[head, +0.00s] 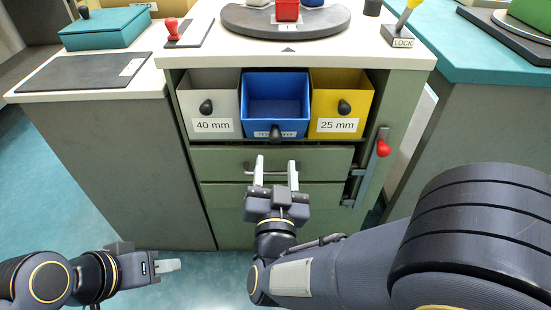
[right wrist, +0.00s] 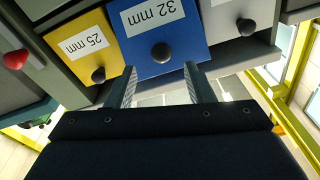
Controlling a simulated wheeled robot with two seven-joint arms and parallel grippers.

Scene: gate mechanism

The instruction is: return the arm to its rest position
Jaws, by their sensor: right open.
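My right gripper (head: 276,165) is open and empty in front of the green cabinet (head: 235,210). In the head view its two fingers point up the picture and overlap the bar handle (head: 272,169) of a green drawer; I cannot tell whether they touch it. In the right wrist view the open fingers (right wrist: 160,75) lie below the knob of the blue drawer (right wrist: 157,22), which is labelled 32 mm, with clear space between them. My left gripper (head: 168,266) is low at the left, over the floor and apart from the cabinet; its finger gap is not clear.
A white 40 mm drawer (head: 213,126) and a yellow 25 mm drawer (head: 337,126) flank the blue one. A red-knobbed lever (head: 383,148) is on the cabinet's right side. The counter above holds a dark turntable (head: 330,30) and a LOCK lever (head: 403,42). Floor at the left is clear.

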